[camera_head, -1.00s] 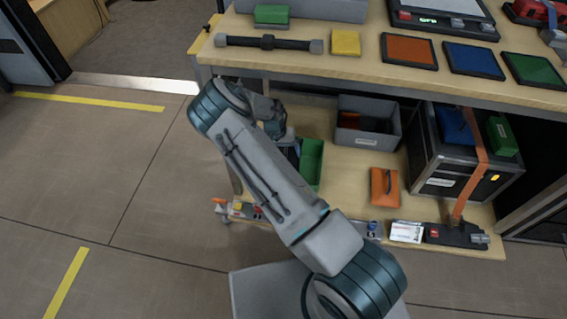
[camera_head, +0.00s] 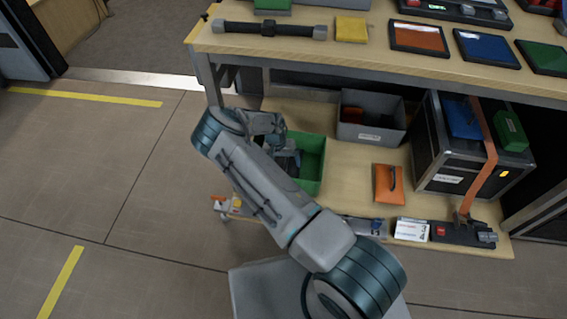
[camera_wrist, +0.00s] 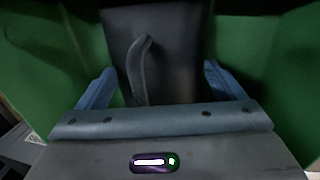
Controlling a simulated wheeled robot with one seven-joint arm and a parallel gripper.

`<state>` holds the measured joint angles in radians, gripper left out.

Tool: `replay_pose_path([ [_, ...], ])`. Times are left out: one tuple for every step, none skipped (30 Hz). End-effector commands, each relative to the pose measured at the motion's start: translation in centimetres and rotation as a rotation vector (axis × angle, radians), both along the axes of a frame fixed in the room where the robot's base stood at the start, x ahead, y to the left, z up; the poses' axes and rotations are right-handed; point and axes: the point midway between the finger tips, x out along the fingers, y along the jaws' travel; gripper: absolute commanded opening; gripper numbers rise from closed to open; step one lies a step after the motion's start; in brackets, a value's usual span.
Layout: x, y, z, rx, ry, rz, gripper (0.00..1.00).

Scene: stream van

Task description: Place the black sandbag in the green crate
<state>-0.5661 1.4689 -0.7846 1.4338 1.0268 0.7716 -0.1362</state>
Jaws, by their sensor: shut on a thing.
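The green crate (camera_head: 313,157) stands on the lower shelf, partly hidden behind my arm. Its green walls (camera_wrist: 48,55) fill both sides of the wrist view. My gripper (camera_wrist: 160,90) is shut on the black sandbag (camera_wrist: 177,45), with one blue finger on each side of it. The sandbag has a grey strap handle on its face. In the wrist view the sandbag is between the crate's walls; I cannot tell whether it touches the floor. In the head view my gripper (camera_head: 287,160) is at the crate's left part, and the bag is barely distinguishable there.
A grey bin (camera_head: 371,122) stands behind and right of the crate. An orange sandbag (camera_head: 388,184) lies right of the crate, and a black case (camera_head: 470,150) stands farther right. The upper table top (camera_head: 300,52) overhangs the shelf. Small items line the shelf's front edge.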

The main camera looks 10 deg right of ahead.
Motion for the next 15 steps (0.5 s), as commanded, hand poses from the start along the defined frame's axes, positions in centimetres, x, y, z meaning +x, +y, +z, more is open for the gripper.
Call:
replay_pose_path([
  [0.12,-0.03,-0.37,-0.002,-0.002,0.003,0.35],
  [0.13,-0.02,-0.38,-0.002,-0.003,0.003,0.35],
  [0.15,0.00,-0.33,-0.001,-0.003,0.002,0.35],
  [0.16,0.01,-0.27,-0.001,-0.003,0.002,0.35],
  [0.16,0.01,-0.25,-0.001,-0.003,0.002,0.35],
  [0.16,0.01,-0.25,-0.001,-0.003,0.002,0.35],
  [0.15,0.02,-0.25,-0.001,-0.003,0.002,0.35],
  [0.14,0.01,-0.26,-0.001,-0.003,0.002,0.35],
  [0.14,0.00,-0.32,-0.001,-0.003,0.002,0.35],
  [0.14,0.01,-0.40,0.000,-0.003,0.002,0.35],
  [0.14,0.01,-0.50,0.000,-0.003,0.001,0.35],
  [0.05,0.03,-0.61,0.001,-0.001,0.000,0.95],
  [0.05,0.03,-0.57,0.000,-0.001,0.000,1.00],
  [0.05,0.03,-0.56,0.000,-0.001,0.001,1.00],
  [0.04,0.03,-0.56,0.000,-0.001,0.001,1.00],
])
